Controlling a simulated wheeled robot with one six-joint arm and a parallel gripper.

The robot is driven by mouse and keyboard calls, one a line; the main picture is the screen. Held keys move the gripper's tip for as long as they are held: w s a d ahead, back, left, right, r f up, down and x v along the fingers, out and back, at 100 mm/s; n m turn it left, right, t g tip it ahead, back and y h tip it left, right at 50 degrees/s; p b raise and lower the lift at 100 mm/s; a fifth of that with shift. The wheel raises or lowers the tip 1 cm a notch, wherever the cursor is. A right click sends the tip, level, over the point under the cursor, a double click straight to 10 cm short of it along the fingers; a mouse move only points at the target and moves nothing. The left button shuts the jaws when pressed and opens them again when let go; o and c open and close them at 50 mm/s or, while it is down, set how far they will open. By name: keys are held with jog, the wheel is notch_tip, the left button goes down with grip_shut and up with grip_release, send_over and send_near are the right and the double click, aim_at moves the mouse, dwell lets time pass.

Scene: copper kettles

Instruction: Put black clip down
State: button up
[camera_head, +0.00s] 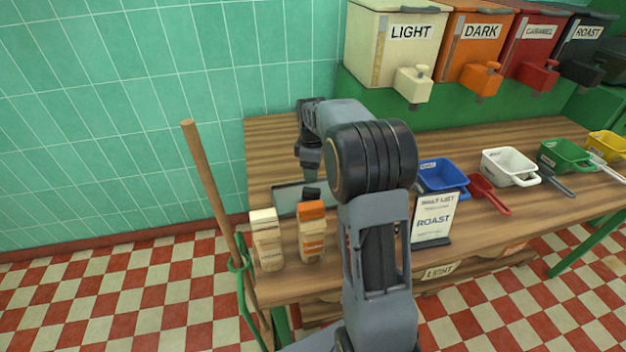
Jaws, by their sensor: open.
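My gripper (309,168) points down above the left part of the wooden counter, with its jaws open. A small black object (311,193), which looks like the black clip, shows below the gripper, at the right part of a flat grey tray (287,197) and just behind the orange-topped bag. A gap shows between it and the gripper in this view. The exact contact of the black object with the tray is too small to tell. My own arm covers part of the counter to the right of the tray.
A cream-topped bag (266,240) and an orange-topped bag (312,232) stand at the counter's front left. A ROAST sign (433,219), a blue bin (441,177) and a white bin (509,166) are to the right. Dispensers (398,45) line the back. A wooden pole (207,185) leans at the left.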

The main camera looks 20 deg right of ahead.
jog(key=shift+r, duration=1.6)
